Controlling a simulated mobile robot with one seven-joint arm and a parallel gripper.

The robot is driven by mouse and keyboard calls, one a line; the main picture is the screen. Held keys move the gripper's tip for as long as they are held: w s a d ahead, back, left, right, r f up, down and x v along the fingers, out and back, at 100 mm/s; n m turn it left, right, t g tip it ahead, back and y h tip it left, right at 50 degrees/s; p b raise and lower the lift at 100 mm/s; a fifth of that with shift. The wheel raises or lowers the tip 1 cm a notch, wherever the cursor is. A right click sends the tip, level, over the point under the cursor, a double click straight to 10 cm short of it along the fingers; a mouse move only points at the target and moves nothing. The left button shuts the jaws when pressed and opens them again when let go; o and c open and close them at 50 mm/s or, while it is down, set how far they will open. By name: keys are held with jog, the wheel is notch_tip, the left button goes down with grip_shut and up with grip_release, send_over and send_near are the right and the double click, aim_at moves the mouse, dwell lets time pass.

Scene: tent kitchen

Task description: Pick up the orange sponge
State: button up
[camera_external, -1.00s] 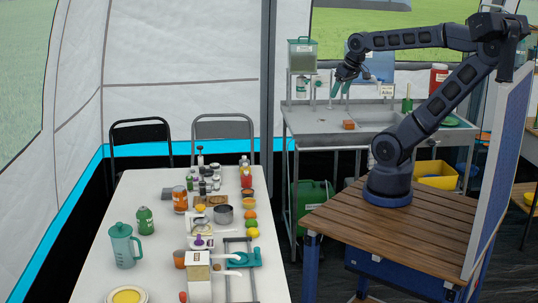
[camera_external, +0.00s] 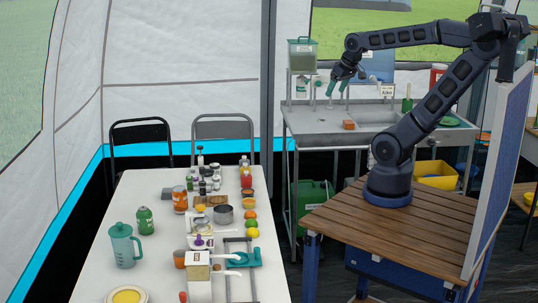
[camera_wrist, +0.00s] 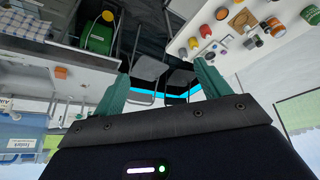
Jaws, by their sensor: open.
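The orange sponge (camera_external: 349,125), a small orange block, lies on the grey metal sink counter (camera_external: 318,130) at the back. The wrist view shows it upside down at the left (camera_wrist: 61,72), on the counter and outside the space between my fingers. My gripper (camera_external: 338,95) hangs above the counter, higher than the sponge and slightly to its left in the outside view. Its two green fingers (camera_wrist: 162,75) are spread apart with nothing between them. They do not touch the sponge.
A green dispenser (camera_external: 303,54) stands on a raised shelf behind the counter. A green bottle (camera_external: 407,104) stands at the counter's right. The white table (camera_external: 150,187) in front holds many bottles, fruits and a teal jug (camera_external: 124,246). The counter around the sponge looks mostly clear.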

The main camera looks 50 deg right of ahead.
jog(key=w+d+f+m+t+h, duration=0.1)
jog(key=w+d, duration=0.4)
jog(key=w, duration=0.2)
jog(key=w+d+f+m+t, duration=0.15)
jog(key=w+d, duration=0.25)
jog(key=w, duration=0.4)
jog(key=w+d+f+m+h, duration=0.1)
jog(key=w+d+f, duration=0.35)
jog(key=d, duration=0.35)
jog(key=w+d+f+m+h, duration=0.2)
jog(key=w+d+f, duration=0.1)
jog(key=w+d, duration=0.4)
jog(key=m+t+h, duration=0.2)
jog(key=m+h, duration=0.2)
jog(key=h, duration=0.2)
send_near(349, 122)
jog(key=w+d, duration=0.1)
jog(key=w, duration=0.1)
jog(key=x, duration=0.5)
jog(key=shift+d+f, duration=0.3)
jog(key=shift+f, duration=0.05)
jog(key=shift+s+x, duration=0.25)
jog(key=shift+x, duration=2.3)
jog(key=shift+d+f, duration=0.1)
jog(key=shift+d, duration=0.05)
jog(key=shift+c, duration=0.2)
jog(key=c, duration=1)
